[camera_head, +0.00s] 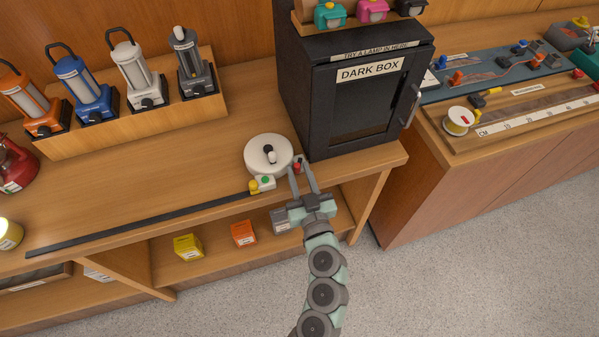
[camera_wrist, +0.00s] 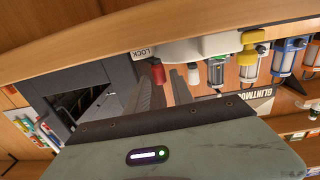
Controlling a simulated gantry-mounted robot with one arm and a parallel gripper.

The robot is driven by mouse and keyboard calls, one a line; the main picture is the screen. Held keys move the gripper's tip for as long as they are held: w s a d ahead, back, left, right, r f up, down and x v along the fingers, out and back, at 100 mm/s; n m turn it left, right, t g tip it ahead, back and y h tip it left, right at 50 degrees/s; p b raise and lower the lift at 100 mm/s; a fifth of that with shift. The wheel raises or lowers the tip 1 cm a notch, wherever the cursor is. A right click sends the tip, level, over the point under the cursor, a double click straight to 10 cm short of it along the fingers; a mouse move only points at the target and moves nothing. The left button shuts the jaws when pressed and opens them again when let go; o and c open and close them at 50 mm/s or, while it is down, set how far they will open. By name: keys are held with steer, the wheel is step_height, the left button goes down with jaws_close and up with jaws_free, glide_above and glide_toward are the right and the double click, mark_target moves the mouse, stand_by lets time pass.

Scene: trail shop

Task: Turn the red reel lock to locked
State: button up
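In the wrist view the red lock (camera_wrist: 158,72) shows beside a white "LOCK" label (camera_wrist: 141,52). My gripper (camera_head: 300,173) is open, its two fingers pointing at the lock from the counter's front side. The lock shows between the fingertips in both views; I cannot tell whether either finger touches it. The lock's turned position is unclear.
The black dark box (camera_head: 310,115) stands close behind and right of my gripper. A yellow knob (camera_head: 253,187) and a green button (camera_head: 265,180) sit at the reel's front left. Lanterns stand in a wooden rack (camera_head: 150,128) at the back left. The counter left of the reel is mostly clear.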

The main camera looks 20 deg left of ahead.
jaws_close()
